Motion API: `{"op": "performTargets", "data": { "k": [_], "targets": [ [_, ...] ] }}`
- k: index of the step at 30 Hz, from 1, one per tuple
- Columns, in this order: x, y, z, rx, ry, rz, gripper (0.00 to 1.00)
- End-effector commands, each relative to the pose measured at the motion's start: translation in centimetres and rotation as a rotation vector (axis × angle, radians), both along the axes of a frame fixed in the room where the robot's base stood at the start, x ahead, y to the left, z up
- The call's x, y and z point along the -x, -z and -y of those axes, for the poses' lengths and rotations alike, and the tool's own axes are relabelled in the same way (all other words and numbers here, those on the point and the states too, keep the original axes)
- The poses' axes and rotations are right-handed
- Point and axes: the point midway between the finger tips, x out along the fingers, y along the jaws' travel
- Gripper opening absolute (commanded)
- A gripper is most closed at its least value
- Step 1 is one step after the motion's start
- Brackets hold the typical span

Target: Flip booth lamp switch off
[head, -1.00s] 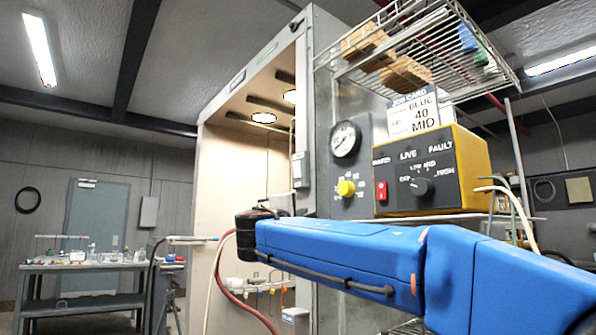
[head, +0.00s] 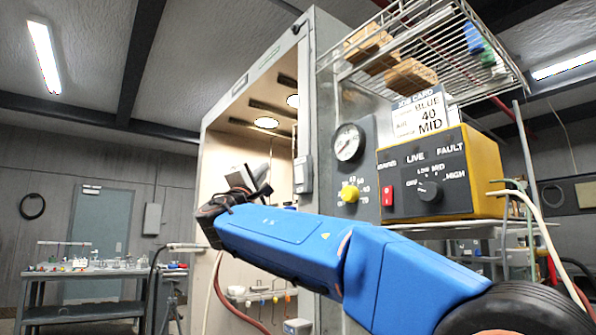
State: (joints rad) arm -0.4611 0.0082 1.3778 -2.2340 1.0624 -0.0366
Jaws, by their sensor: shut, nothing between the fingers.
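A narrow grey switch box (head: 303,174) is fixed to the front pillar of the spray booth (head: 315,60); it looks like the booth lamp switch, but its lever position is too small to tell. Two round booth lamps (head: 266,123) glow in the booth ceiling. My gripper (head: 258,176) is raised at the booth opening, left of the switch box in the picture and apart from it. It looks shut and empty, with its fingers partly hidden by the wrist.
A yellow control unit (head: 484,165) with a red rocker and black knob stands right of the booth. A gauge panel (head: 350,178) with a yellow knob sits beside it. A wire rack (head: 440,50) hangs above. A cluttered workbench (head: 85,295) stands at far left.

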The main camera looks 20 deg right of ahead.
Motion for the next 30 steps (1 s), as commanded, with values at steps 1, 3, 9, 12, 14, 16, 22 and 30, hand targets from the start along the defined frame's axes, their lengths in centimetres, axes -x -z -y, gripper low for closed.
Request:
{"op": "performTargets", "data": {
  "k": [1,3,9,12,14,16,22,30],
  "targets": [
    [-0.1,0.0,0.3,0.000,0.001,0.001,0.00],
    [-0.3,-0.1,0.9,-0.001,0.002,0.001,0.00],
    [-1.0,-0.4,3.2,-0.001,0.004,0.000,0.00],
    [-1.4,-0.5,4.3,-0.001,0.002,0.000,0.00],
    [-1.6,-0.6,5.0,-0.001,0.004,0.000,0.00],
    [-1.8,-0.7,5.7,-0.001,0.002,0.000,0.00],
    [-2.3,-0.9,7.3,0.000,0.002,-0.001,0.00],
    [-2.6,-1.0,8.0,-0.001,0.001,0.000,0.00]
  ]
}}
